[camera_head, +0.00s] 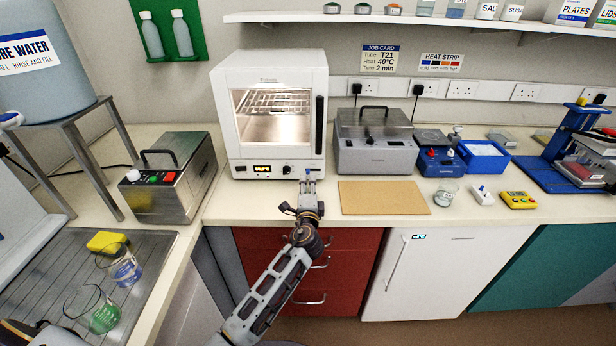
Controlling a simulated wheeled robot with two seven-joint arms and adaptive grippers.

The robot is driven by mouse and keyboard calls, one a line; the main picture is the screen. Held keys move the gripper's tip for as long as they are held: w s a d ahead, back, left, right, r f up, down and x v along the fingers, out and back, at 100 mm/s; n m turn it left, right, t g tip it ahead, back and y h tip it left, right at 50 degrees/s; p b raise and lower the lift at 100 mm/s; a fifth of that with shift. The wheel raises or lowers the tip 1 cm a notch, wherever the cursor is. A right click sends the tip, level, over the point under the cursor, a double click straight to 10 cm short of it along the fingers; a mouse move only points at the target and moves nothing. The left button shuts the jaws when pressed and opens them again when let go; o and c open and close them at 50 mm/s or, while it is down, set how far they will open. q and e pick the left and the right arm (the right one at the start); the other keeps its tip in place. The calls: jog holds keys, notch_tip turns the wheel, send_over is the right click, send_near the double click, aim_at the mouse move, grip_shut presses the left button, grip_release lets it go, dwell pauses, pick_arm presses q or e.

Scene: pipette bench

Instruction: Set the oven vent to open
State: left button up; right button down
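The white oven (232,120) stands on the bench at the centre left, with its glass door shut and lit racks behind it. Its lower front panel has a small lit display (262,169) and a dark round knob (287,169). I cannot make out a marked vent control or its setting; the panel's right part is partly hidden by my gripper.
A tan mat (382,198) lies on the bench right of my gripper. A grey lidded bath (376,157) stands right of the oven, and a steel box with buttons (172,185) stands left. A shelf (420,19) runs above.

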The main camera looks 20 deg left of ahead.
aim_at(308, 174)
pick_arm(q)
jog(key=shift+x, duration=1.95)
jog(key=shift+w+a, duration=0.15)
jog(key=shift+w, duration=0.55)
pick_arm(e)
jog(key=shift+s+a+r, duration=0.15)
jog(key=shift+s+a, duration=0.2)
jog(key=shift+s, duration=0.1)
jog(key=shift+w, duration=0.1)
